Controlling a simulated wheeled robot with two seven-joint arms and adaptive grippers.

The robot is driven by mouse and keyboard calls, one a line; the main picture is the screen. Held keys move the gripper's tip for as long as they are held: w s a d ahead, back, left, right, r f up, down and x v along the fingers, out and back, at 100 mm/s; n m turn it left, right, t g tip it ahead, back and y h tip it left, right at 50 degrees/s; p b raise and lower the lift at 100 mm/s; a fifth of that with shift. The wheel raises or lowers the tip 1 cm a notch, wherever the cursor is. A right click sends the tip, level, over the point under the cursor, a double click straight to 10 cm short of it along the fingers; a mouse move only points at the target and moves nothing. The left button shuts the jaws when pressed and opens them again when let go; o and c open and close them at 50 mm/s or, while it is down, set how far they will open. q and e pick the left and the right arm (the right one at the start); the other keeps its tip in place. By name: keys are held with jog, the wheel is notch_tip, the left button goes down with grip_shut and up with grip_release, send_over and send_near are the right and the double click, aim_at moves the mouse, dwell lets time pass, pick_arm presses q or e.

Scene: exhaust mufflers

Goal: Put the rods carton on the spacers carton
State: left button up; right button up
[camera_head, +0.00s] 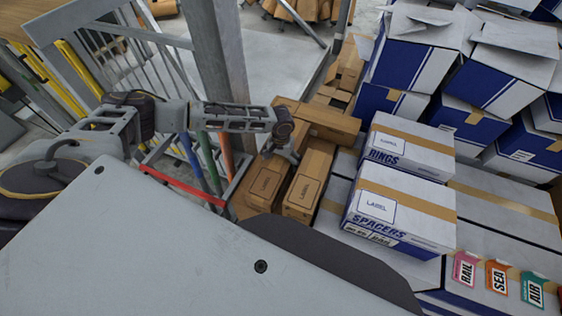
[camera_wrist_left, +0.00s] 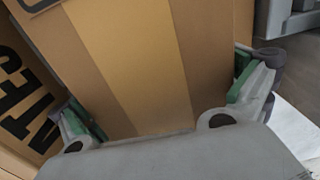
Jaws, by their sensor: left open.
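The spacers carton (camera_head: 432,222) is white and blue with a tan tape strip and stands on white cartons at the right of the head view. No carton in view shows the word rods. My left gripper (camera_head: 290,155) is over the brown cartons in the middle. In the left wrist view the open left gripper (camera_wrist_left: 163,112) has its green-padded fingers at either side of a brown taped carton (camera_wrist_left: 150,60). This is probably the right-hand labelled carton (camera_head: 303,188) in the head view. Whether the pads touch it cannot be told. My right gripper is out of view.
The rings carton (camera_head: 415,150) stands right behind the spacers carton. Another brown carton (camera_head: 264,187) lies close on the left of the gripped-side carton. A grey post (camera_head: 215,50) and a rack with a red bar (camera_head: 180,182) are near my left arm. Blue-white boxes (camera_head: 505,65) crowd the back right.

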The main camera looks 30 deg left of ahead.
pick_arm(q)
jog(key=shift+f, duration=0.3)
jog(key=shift+c, duration=0.3)
jog(key=shift+s, duration=0.15)
jog(key=c, duration=1.6)
jog(key=shift+r, duration=0.15)
jog(key=shift+c, duration=0.5)
jog(key=r, duration=1.8)
jog(key=shift+w, duration=0.2)
jog(key=shift+c, duration=0.3)
jog(key=shift+f, duration=0.15)
